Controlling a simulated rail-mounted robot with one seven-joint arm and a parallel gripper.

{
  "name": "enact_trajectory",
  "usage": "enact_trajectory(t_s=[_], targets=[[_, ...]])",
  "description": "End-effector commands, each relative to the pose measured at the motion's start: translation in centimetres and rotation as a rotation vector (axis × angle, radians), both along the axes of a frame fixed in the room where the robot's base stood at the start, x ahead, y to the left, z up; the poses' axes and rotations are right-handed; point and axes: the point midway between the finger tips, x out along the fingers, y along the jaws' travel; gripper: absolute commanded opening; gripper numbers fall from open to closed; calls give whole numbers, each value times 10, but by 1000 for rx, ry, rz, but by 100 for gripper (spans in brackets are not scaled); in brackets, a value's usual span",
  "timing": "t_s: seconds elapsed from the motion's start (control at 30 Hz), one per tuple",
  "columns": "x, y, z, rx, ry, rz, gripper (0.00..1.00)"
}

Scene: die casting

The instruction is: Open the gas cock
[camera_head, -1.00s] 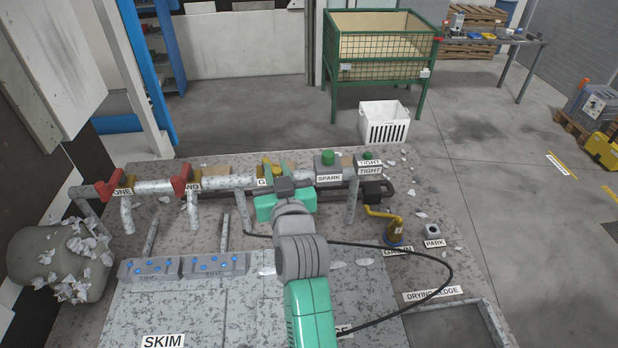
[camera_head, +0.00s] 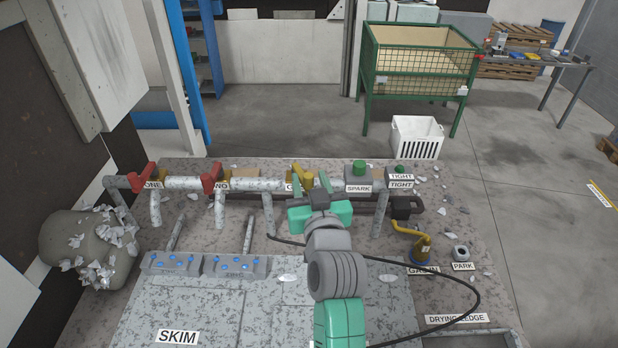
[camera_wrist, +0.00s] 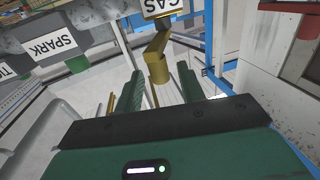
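The gas cock (camera_head: 307,178) is a yellow-brass valve on the pipe at the back of the bench, beside a partly hidden label starting with G. In the wrist view the cock (camera_wrist: 157,62) shows a blocky handle and a round end, under the GAS label (camera_wrist: 163,8). My gripper (camera_head: 311,184) has green fingers, apart, just in front of the cock. In the wrist view my gripper (camera_wrist: 160,84) is open and empty. The cock appears between and beyond the fingertips; I cannot tell whether they touch it.
The SPARK box (camera_head: 358,176) with a green button stands right of the cock, and the TIGHT box (camera_head: 400,175) beyond it. Two red-handled valves (camera_head: 212,176) sit on the pipe to the left. A yellow-handled GAIN-like labelled part (camera_head: 422,246) stands at front right.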

Motion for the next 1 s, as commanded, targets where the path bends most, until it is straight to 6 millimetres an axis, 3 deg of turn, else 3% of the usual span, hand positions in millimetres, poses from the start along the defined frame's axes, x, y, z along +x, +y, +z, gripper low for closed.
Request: enact_trajectory(t_s=[0.1,0.3,0.6,0.7,0.8,1.0], targets=[[-27,-3,-4,1,0,-1,39],[-56,-6,-1,0,-1,-1,39],[-62,-7,0,0,0,-1,39],[-59,-2,-4,-29,7,-3,21],[-48,21,-21,-208,53,-29,2],[-32,79,-48,-801,200,-182,0]])
